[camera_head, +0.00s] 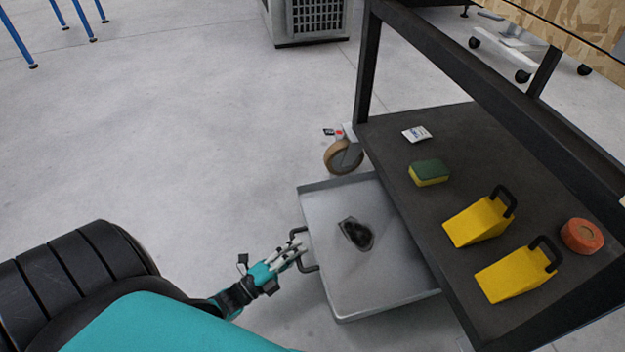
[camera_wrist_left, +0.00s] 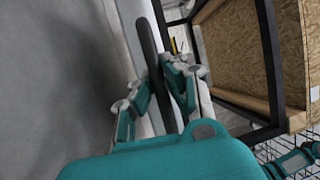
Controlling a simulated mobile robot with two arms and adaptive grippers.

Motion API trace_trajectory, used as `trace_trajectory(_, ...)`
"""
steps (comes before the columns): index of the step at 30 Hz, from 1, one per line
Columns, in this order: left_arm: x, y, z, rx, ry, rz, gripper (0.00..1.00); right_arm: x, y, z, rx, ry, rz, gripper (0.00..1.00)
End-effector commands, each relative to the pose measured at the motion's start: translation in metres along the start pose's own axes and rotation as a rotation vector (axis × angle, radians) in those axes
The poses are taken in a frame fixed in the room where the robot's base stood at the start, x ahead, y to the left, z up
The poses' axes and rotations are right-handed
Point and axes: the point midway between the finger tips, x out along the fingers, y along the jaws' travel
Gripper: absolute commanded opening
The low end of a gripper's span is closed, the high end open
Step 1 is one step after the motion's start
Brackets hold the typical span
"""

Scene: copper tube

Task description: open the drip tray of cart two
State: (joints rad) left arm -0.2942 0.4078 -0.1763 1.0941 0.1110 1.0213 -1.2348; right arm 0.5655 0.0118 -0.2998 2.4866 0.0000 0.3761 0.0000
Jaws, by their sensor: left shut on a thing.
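The drip tray (camera_head: 375,275) is a shallow grey metal tray, pulled well out from under the lower shelf of a dark cart (camera_head: 390,140). A dark patch (camera_head: 356,233) lies on its floor. Its dark bar handle (camera_head: 313,268) is on the tray's left side. My left gripper (camera_head: 297,247) is at this handle, shut on it. In the left wrist view the handle (camera_wrist_left: 150,55) runs between the fingers of my left gripper (camera_wrist_left: 160,92). My right gripper is not in view.
The cart's shelf holds two yellow wedges (camera_head: 480,221) (camera_head: 517,273), a sponge (camera_head: 428,172), an orange roll (camera_head: 582,236) and a small white packet (camera_head: 416,134). A caster (camera_head: 343,156) stands behind the tray. The floor (camera_head: 200,120) to the left is clear.

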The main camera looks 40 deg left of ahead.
Motion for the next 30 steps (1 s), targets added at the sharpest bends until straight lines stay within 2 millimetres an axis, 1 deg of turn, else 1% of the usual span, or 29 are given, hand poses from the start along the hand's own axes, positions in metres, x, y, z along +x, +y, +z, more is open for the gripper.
trace_trajectory(1, -0.0051, 0.0017, 0.0008, -0.003, -0.001, 0.009, 0.0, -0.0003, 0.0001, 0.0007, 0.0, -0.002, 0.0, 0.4)
trace_trajectory(3, -0.0074, 0.0014, 0.0019, -0.003, -0.001, 0.009, 0.0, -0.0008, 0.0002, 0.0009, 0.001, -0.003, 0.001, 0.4)
trace_trajectory(14, -0.0088, 0.0017, 0.0026, -0.003, -0.001, 0.009, 0.0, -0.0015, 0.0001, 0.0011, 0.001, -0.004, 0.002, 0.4)
trace_trajectory(15, -0.0087, 0.0017, 0.0026, -0.003, -0.002, 0.009, 0.1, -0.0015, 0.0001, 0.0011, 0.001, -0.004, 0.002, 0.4)
trace_trajectory(21, -0.0078, 0.0007, 0.0026, -0.001, -0.001, 0.006, 0.36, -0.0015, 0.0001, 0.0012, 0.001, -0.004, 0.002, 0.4)
trace_trajectory(30, -0.0095, -0.0002, 0.0027, 0.0, -0.001, 0.003, 0.36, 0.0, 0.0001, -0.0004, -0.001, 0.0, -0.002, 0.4)
